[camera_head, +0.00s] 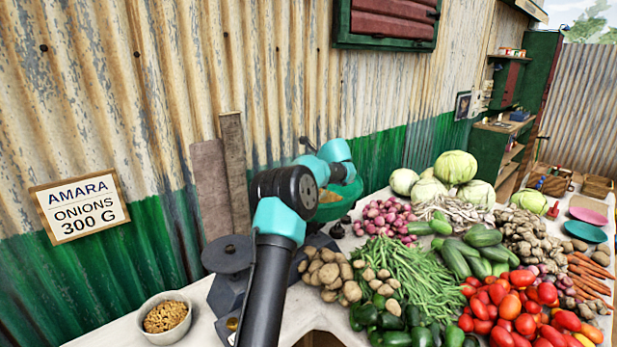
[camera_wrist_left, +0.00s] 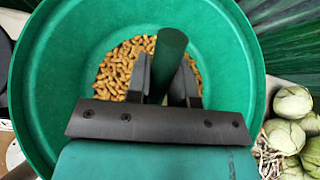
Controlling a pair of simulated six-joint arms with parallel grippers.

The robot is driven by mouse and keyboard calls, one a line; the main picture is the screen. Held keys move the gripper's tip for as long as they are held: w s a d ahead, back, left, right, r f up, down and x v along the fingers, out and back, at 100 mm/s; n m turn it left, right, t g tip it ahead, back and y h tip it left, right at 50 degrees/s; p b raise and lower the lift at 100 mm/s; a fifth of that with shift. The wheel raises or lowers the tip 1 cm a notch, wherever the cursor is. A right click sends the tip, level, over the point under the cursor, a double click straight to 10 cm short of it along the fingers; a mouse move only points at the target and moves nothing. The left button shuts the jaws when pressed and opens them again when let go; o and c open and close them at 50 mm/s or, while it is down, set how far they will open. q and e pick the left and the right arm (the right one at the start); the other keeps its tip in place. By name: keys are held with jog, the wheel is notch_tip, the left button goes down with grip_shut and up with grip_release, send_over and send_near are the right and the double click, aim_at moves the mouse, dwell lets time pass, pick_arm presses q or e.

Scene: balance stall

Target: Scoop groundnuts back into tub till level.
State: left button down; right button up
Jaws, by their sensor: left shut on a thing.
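The green tub (camera_head: 352,187) stands behind the scale, partly hidden by my left arm. In the left wrist view the same tub (camera_wrist_left: 42,95) fills most of the picture, with groundnuts (camera_wrist_left: 115,70) on its floor. My left gripper (camera_wrist_left: 168,85) is over the tub, its fingers shut on a dark green round handle (camera_wrist_left: 172,48). I take this for the scoop's handle; its scoop end is hidden. A white bowl (camera_head: 146,328) of groundnuts (camera_head: 166,316) stands at the front left. My right gripper is not in view.
A scale with a dark round pan (camera_head: 227,254) stands beside my left arm. Potatoes (camera_head: 330,272), red onions (camera_head: 385,217), green beans (camera_head: 420,280) and tomatoes (camera_head: 515,305) crowd the table to the right. A sign (camera_head: 80,206) reads "AMARA ONIONS 300 G".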

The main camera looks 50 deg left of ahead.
pick_arm(q)
jog(key=shift+r, duration=4.55)
